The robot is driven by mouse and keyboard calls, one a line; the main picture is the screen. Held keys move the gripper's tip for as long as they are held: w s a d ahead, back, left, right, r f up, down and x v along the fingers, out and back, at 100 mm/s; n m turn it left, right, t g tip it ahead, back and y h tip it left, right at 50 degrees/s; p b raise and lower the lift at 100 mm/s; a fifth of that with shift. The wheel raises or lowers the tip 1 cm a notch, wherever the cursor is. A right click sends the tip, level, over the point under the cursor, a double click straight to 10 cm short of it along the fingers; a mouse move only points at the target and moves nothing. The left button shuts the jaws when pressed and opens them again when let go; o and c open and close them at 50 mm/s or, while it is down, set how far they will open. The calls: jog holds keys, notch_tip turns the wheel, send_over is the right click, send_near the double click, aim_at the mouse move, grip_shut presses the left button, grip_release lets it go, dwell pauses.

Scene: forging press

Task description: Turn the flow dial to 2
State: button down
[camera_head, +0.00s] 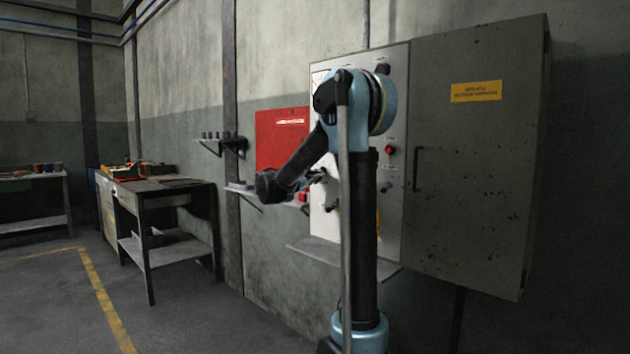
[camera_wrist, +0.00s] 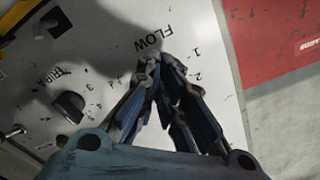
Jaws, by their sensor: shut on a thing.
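The control panel (camera_head: 396,118) is a pale plate on the wall cabinet. In the wrist view, the panel carries the word FLOW (camera_wrist: 153,40), with the marks 1 (camera_wrist: 197,52) and 2 (camera_wrist: 199,77) to the right of and below it. My gripper (camera_wrist: 156,78) has its fingers close together just below that word, shut on the flow dial. The fingers hide the dial, so I cannot tell which mark it points to. In the head view, my gripper (camera_head: 318,176) is at the panel, partly behind my arm.
A black knob (camera_wrist: 70,105) and a metal toggle (camera_wrist: 15,132) lie left of the fingers. A red board (camera_head: 280,138) is left of the panel. A cabinet door (camera_head: 470,170) is at right. A ledge (camera_head: 318,252) juts out below. A workbench (camera_head: 165,190) stands at left.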

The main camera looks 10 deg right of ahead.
jog(key=shift+s+d+f, duration=0.25)
jog(key=shift+s+f, duration=0.3)
jog(key=shift+s, duration=0.15)
jog(key=v, duration=0.8)
jog(key=shift+d, duration=0.1)
jog(key=s+d+f+n+g+y, duration=0.35)
jog(key=s+d+f, duration=0.3)
jog(key=s, duration=0.35)
jog(key=s+d+f+n+g+y, duration=0.25)
jog(key=s+d+f+n, duration=0.25)
jog(key=s+f, duration=0.4)
jog(key=s+a+f+n+g+y, duration=0.1)
jog(key=s+a+f+n+y, duration=0.3)
jog(key=s+f, duration=0.4)
jog(key=s+a+f+n+g+y, duration=0.1)
jog(key=s+a+f+n+y, duration=0.3)
jog(key=s+f, duration=0.5)
jog(key=s+a+n, duration=0.1)
jog(key=s+n, duration=0.1)
jog(key=s, duration=0.2)
jog(key=shift+s+y, duration=0.3)
jog(key=shift+f+n, duration=0.1)
jog(key=shift+n, duration=0.15)
